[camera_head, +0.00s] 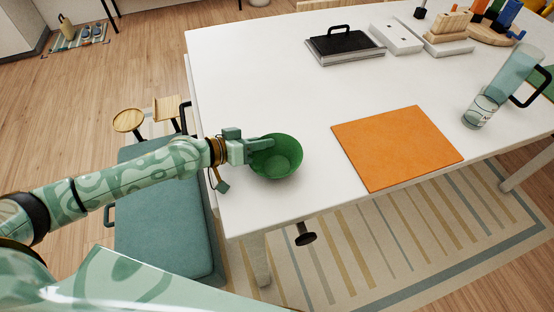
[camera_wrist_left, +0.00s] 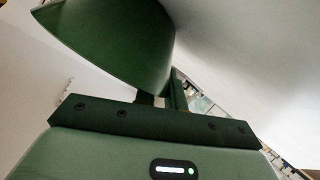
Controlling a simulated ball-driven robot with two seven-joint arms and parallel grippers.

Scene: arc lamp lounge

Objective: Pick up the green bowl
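The green bowl (camera_head: 284,164) stands near the left end of the white table (camera_head: 250,98), open side up. My left gripper (camera_head: 261,145) is at the bowl's left rim, with a finger reaching over into the bowl. In the left wrist view, the bowl (camera_wrist_left: 112,42) fills the upper left, and the fingers (camera_wrist_left: 162,96) are close together at its wall. The gripper looks shut on the bowl's rim; the fingertips are partly hidden by the bowl. I cannot tell whether the bowl is clear of the table. My right gripper is not in view.
An orange mat (camera_head: 395,147) lies right of the bowl. A black-lidded item (camera_head: 345,45) and a white block (camera_head: 396,37) are farther back. A teal bench (camera_head: 160,215) is beside the table, under my left arm.

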